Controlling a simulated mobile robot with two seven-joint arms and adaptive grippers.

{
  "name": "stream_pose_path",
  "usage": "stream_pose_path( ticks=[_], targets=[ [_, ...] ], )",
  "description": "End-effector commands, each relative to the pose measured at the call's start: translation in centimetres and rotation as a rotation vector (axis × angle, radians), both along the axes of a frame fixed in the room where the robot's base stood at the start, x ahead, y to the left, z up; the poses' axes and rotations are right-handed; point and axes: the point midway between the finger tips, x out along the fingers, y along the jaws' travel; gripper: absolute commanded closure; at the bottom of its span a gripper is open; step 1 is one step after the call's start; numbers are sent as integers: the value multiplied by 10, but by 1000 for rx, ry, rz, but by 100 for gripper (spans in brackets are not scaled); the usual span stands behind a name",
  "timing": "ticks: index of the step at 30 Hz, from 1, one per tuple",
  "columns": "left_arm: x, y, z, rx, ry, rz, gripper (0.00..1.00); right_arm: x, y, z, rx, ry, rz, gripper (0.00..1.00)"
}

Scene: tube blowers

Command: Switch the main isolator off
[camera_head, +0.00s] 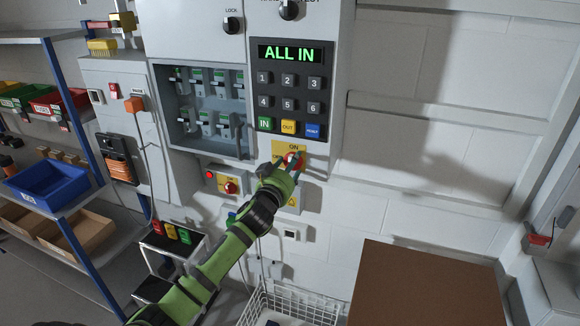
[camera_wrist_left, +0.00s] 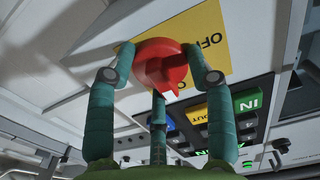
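The main isolator is a red rotary knob (camera_head: 291,159) on a yellow plate (camera_head: 277,148) below the keypad panel, with ON printed at its top in the head view. In the left wrist view the red knob (camera_wrist_left: 160,65) sits on the yellow plate (camera_wrist_left: 212,22), where OFF shows beside it. The knob's nib points toward the keypad side, next to a partly hidden letter. My left gripper (camera_head: 288,168) has its fingers around the knob; in the left wrist view the fingertips (camera_wrist_left: 160,62) lean in and appear to touch its sides. My right gripper is not in view.
The display (camera_head: 290,54) above the keypad reads ALL IN. A smaller red switch (camera_head: 230,188) sits left of the isolator. A brown box (camera_head: 425,285) stands lower right, a white wire basket (camera_head: 290,306) below. Shelves with bins stand left.

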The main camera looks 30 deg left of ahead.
Motion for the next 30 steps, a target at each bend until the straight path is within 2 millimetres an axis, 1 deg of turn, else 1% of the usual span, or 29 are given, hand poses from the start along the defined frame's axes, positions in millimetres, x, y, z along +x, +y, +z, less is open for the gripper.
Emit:
stream_pose_path(
  ticks=[8,14,30],
  targets=[
    [0,0,-3,-30,-1,2,80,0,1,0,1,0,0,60],
    [0,0,-4,-126,-22,3,80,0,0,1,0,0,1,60],
    [0,-3,-4,-604,-132,1,80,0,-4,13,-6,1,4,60]
  ],
)
